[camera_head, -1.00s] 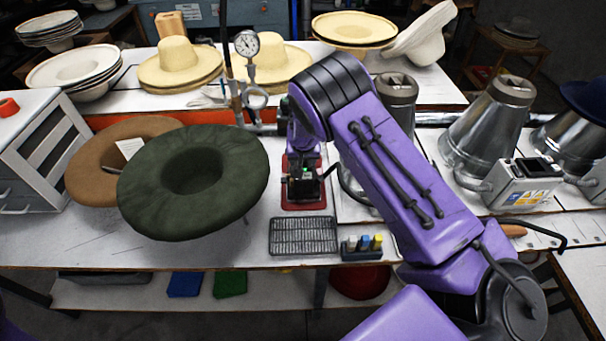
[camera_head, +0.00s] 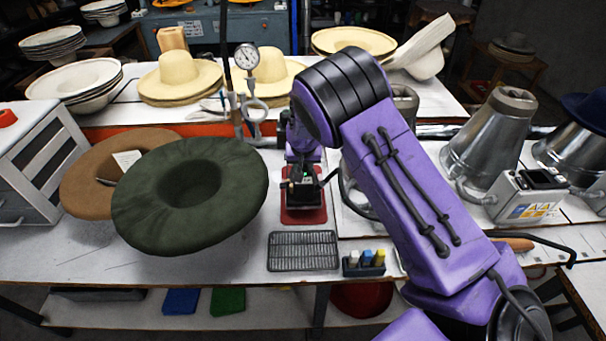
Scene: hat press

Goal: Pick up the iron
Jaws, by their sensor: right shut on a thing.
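My right gripper (camera_head: 302,192) points down over the red mat (camera_head: 304,216) at the middle of the table. It is shut on the iron, a small dark shape mostly hidden by the gripper and wrist. A strip of bare red mat shows in front of the dark shape. The iron seems slightly above the mat, but the gap beneath it is hard to see. My left gripper is not in view.
A dark green hat (camera_head: 190,228) and a brown hat (camera_head: 88,192) are left of the mat. A black wire rack (camera_head: 302,251) and a small bottle holder (camera_head: 364,265) lie in front. A gauge stand (camera_head: 245,58) rises behind. Metal cones (camera_head: 490,135) stand right.

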